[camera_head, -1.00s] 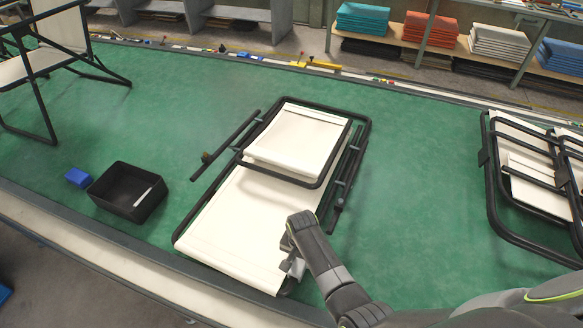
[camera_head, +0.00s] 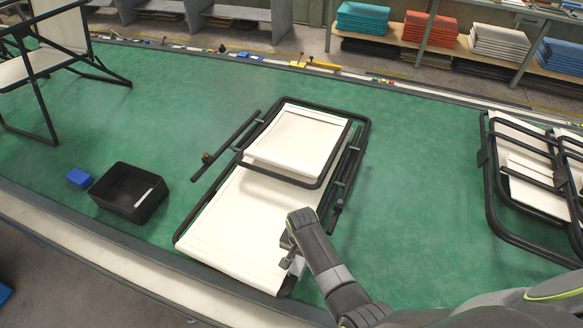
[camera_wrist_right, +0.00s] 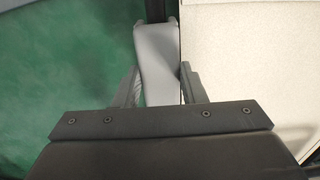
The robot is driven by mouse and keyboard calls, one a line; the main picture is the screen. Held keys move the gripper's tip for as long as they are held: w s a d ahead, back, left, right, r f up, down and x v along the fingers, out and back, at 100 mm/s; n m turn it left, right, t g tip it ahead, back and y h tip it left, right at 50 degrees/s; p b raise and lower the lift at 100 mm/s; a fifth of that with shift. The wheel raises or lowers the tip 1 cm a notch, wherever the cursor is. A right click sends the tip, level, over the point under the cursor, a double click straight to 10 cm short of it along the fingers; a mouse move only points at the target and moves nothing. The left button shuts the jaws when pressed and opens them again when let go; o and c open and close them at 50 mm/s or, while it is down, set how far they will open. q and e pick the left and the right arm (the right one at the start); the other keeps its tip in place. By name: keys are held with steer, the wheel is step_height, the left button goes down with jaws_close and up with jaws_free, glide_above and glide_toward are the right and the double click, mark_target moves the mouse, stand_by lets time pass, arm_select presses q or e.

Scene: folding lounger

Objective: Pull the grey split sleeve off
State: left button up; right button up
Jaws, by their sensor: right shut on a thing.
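The folded lounger (camera_head: 236,215) lies flat on the green table, with cream fabric and a black tube frame. The grey split sleeve (camera_wrist_right: 158,55) shows in the right wrist view as a smooth light-grey piece along the edge of the cream fabric. My right gripper (camera_wrist_right: 160,88) has one finger on each side of the sleeve and is shut on it. In the head view my right gripper (camera_head: 291,262) is at the lounger's near right corner, and my own wrist hides much of the sleeve. My left gripper is in neither view.
A black open bin (camera_head: 128,193) with a light strip inside stands left of the lounger, beside a blue block (camera_head: 79,178). Another folded frame (camera_head: 530,180) lies at the right, and a chair (camera_head: 55,60) stands at the far left. Green table (camera_head: 425,180) is clear right of the lounger.

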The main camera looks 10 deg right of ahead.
mark_target(300, 258)
steer(key=shift+r, duration=2)
steer(key=shift+r, duration=0.1)
step_height(300, 258, up, 6)
steer(key=shift+f, duration=0.1)
